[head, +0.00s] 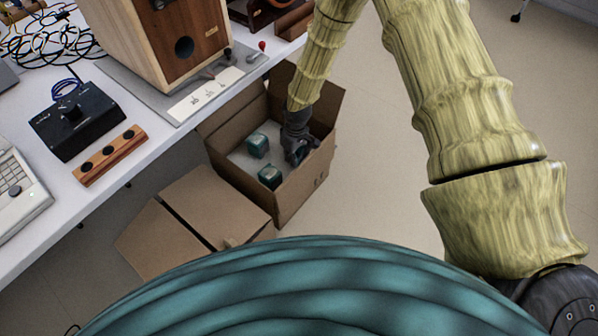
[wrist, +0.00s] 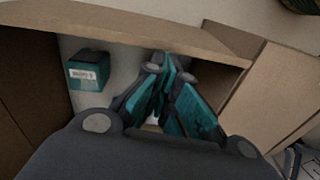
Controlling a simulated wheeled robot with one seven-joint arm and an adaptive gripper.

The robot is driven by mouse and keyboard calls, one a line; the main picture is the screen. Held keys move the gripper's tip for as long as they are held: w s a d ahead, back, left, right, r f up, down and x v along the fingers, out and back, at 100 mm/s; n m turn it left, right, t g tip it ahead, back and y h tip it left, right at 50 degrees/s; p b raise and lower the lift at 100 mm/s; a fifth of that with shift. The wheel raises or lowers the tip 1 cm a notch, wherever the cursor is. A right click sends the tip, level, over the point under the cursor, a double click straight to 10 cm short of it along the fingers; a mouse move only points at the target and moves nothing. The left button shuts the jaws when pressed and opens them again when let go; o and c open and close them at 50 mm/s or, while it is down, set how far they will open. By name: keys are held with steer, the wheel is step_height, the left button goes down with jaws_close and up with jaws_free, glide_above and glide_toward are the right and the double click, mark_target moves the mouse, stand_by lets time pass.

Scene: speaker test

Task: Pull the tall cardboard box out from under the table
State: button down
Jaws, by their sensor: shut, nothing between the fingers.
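An open cardboard box (head: 304,187) stands on the floor at the table's edge, its upper flaps spread; its far left part is hidden by the table. Two small teal boxes lie inside, one farther back (head: 257,145) and one nearer (head: 270,177). My gripper (head: 298,157) reaches down inside the box, near its right wall, to the right of the teal boxes. In the wrist view its fingers (wrist: 167,65) are together and empty, pointing toward a cardboard wall (wrist: 130,38). One teal box (wrist: 88,72) shows to the left of the fingers, apart from them.
A second, lower cardboard box (head: 190,225) sits in front of the open one, partly hidden by my body. The white table (head: 100,205) on the left holds a wooden speaker (head: 165,40), a black control box (head: 78,122) and cables. The floor to the right (head: 375,190) is clear.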

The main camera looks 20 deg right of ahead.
steer(key=w+d+h+b, duration=0.1)
steer(key=w+b, duration=0.2)
steer(key=w, duration=0.4)
steer(key=s+d+f+b, duration=0.2)
steer(key=s+f, duration=0.1)
steer(key=f, duration=0.6)
steer(key=shift+s+d+f+n, duration=0.15)
steer(key=shift+d+f+n, duration=0.15)
steer(key=shift+f+n, duration=0.1)
steer(key=shift+s, duration=0.15)
